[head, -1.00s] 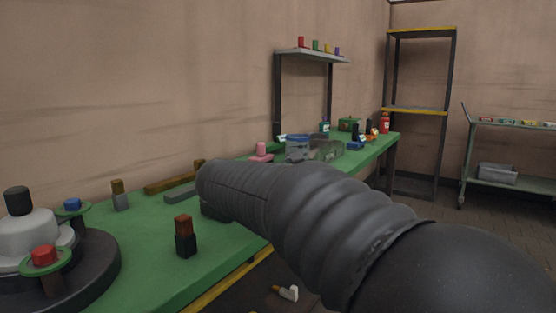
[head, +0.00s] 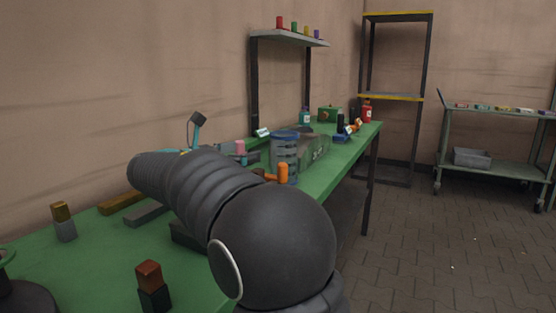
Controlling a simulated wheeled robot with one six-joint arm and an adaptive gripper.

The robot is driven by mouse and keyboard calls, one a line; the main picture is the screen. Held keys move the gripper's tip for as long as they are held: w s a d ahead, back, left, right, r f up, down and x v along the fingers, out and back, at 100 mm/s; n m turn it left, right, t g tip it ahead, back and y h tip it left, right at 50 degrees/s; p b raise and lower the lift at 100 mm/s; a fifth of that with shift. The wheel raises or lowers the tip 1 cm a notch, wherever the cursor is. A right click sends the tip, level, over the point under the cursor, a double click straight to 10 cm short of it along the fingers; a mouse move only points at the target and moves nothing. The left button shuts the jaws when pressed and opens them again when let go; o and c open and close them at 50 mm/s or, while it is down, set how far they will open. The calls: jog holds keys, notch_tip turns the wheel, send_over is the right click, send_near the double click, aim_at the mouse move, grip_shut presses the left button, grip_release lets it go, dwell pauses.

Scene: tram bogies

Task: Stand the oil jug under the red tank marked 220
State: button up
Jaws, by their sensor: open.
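No tank with a readable 220 shows in the head view. A small red container (head: 367,114) with a pale label stands at the far end of the green bench; I cannot tell whether it is the oil jug. A teal bottle (head: 305,117) with a pale label stands to its left. A small red cylinder (head: 280,22) sits on the wall shelf, with no number legible. My dark arm crosses the near bench and hides part of it. My gripper's fingers do not show.
The green bench (head: 95,255) runs along the wall. A blue-lidded clear jar (head: 285,155), an orange-headed tool (head: 283,173) and several blocks stand on it. A yellow-edged rack (head: 398,97) and a grey trolley (head: 500,168) stand beyond. The paved floor at right is clear.

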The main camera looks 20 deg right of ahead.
aim_at(275, 144)
jog(key=x, duration=0.7)
jog(key=shift+d, duration=0.45)
jog(key=shift+x, duration=2.75)
jog(key=shift+w+a, duration=0.1)
jog(key=shift+w, duration=0.05)
jog(key=c, duration=1.7)
